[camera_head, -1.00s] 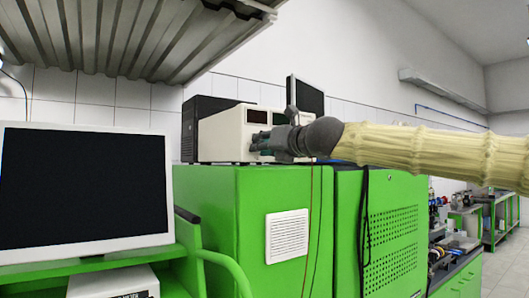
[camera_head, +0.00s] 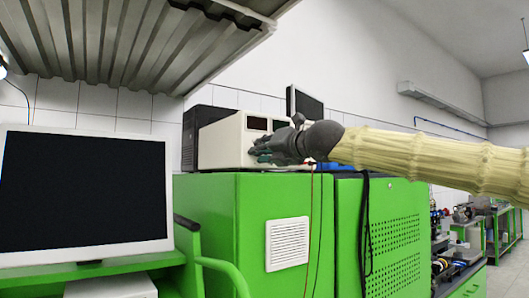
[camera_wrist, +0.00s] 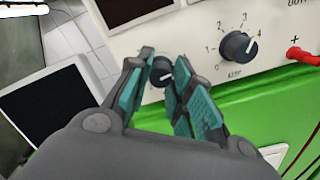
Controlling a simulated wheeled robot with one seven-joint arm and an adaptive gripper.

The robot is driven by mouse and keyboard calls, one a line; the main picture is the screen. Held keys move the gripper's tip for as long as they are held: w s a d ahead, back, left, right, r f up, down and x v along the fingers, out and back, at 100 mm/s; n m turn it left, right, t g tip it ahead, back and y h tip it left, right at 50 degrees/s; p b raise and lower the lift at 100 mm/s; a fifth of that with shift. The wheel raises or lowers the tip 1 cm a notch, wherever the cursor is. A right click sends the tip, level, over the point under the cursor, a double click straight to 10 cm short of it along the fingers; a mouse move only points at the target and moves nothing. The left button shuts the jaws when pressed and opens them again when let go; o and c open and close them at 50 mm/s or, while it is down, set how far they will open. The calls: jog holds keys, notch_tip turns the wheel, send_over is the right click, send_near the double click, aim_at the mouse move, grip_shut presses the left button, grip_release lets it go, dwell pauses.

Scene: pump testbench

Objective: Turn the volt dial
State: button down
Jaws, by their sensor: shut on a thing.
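The white power supply (camera_head: 222,142) stands on the green cabinet. In the wrist view its panel (camera_wrist: 190,38) shows two dark round dials with white pointer marks. The nearer dial (camera_wrist: 163,73), which I take for the volt dial, sits between the fingers of my gripper (camera_wrist: 165,60). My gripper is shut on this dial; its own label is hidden. The other dial (camera_wrist: 239,47), marked AMP with a numbered scale, is to the right, clear of the fingers. In the head view my gripper (camera_head: 258,152) is at the panel's lower part and hides the dials.
A red plug (camera_wrist: 300,55) sits right of the AMP dial, and cables hang down the green cabinet (camera_head: 210,215). A dark box (camera_head: 190,148) stands behind the supply. A monitor (camera_head: 85,198) is at left, below a ribbed metal hood (camera_head: 120,45).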

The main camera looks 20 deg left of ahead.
jog(key=shift+a+f, duration=0.1)
jog(key=shift+f, duration=0.05)
jog(key=c, duration=1.3)
grip_release()
jog(key=shift+a, duration=0.1)
jog(key=shift+o, duration=0.2)
jog(key=shift+s+d, duration=0.15)
jog(key=shift+d, duration=0.1)
jog(key=v, duration=1.1)
jog(key=shift+s+d, duration=0.25)
